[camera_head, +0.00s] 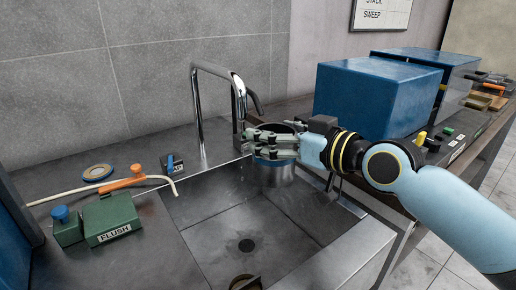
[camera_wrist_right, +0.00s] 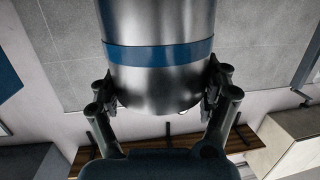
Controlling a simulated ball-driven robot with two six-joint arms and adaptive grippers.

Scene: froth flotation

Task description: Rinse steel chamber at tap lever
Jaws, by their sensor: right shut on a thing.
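The steel chamber (camera_head: 277,174) is a metal cylinder with a blue band. My right gripper (camera_head: 262,143) is shut on it and holds it over the right back part of the sink, beside the tap. In the right wrist view the chamber (camera_wrist_right: 160,80) fills the space between the two fingers of the gripper (camera_wrist_right: 162,105). The chrome tap (camera_head: 198,105) rises behind the sink and bends over toward the chamber. No water stream is clearly visible. My left gripper is not in view.
The sink basin (camera_head: 205,225) has a drain (camera_head: 246,245) in its floor. A green FLUSH box (camera_head: 110,218), an orange-handled hose (camera_head: 123,184) and a blue ring (camera_head: 98,172) are on the left counter. Large blue boxes (camera_head: 375,95) stand on the right bench.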

